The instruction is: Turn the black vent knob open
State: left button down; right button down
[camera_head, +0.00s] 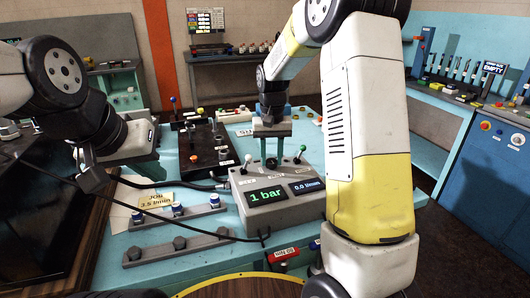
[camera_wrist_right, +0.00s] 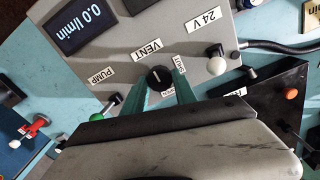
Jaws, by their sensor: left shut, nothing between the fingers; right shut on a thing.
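The black vent knob (camera_wrist_right: 157,76) sits on the grey test box (camera_head: 285,210) beside a VENT label (camera_wrist_right: 147,51). My right gripper (camera_wrist_right: 162,92) has its green fingers on either side of the knob and is shut on it. A white mark on the knob points roughly up in the wrist view. In the head view my right gripper (camera_head: 270,158) hides the knob. The box's display reads 1 bar (camera_head: 265,195); the other reads 0.0 l/min (camera_wrist_right: 82,24). My left gripper (camera_head: 95,181) is shut and empty, left of the box.
A white-tipped lever (camera_wrist_right: 217,66) and a green-tipped lever (camera_wrist_right: 97,117) stand near the knob. A black valve block (camera_head: 205,150) lies behind left. Grey rails with caps (camera_head: 175,247) and a job card (camera_head: 155,200) lie at front left. Black hoses run to the box's left.

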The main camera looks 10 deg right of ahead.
aim_at(271, 160)
jog(key=shift+r, duration=0.1)
dwell(0.4)
jog(key=c, duration=1)
grip_release()
notch_tip(271, 160, up, 7)
jog(key=shift+r, duration=0.35)
